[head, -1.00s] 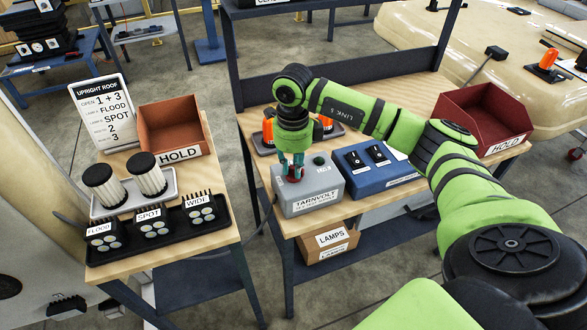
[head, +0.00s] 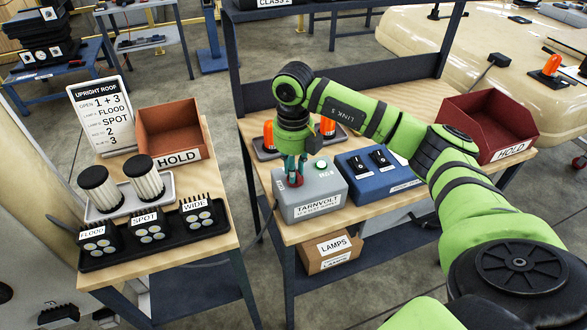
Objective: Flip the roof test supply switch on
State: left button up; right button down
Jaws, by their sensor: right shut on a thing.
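The roof test supply is a grey box (head: 322,206) labelled TARNVOLT on the right bench. A red switch part (head: 296,181) shows on its top left. My right gripper (head: 294,175) points down over it, with its fingers shut on the switch. The fingers hide most of the switch, so its exact position is hard to tell. A round green lamp (head: 321,164) on the box top looks brightly lit. My left gripper is not in view.
A blue box (head: 385,184) with two black switches stands right of the supply. Orange beacons on a tray (head: 262,153) stand behind my gripper. The left table (head: 215,240) carries lamps and a sign.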

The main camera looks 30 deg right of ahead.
jog(key=shift+m, duration=0.3)
jog(key=c, duration=1.1)
grip_release()
jog(key=shift+r, duration=0.1)
notch_tip(320, 180, up, 12)
jog(key=shift+f, duration=0.1)
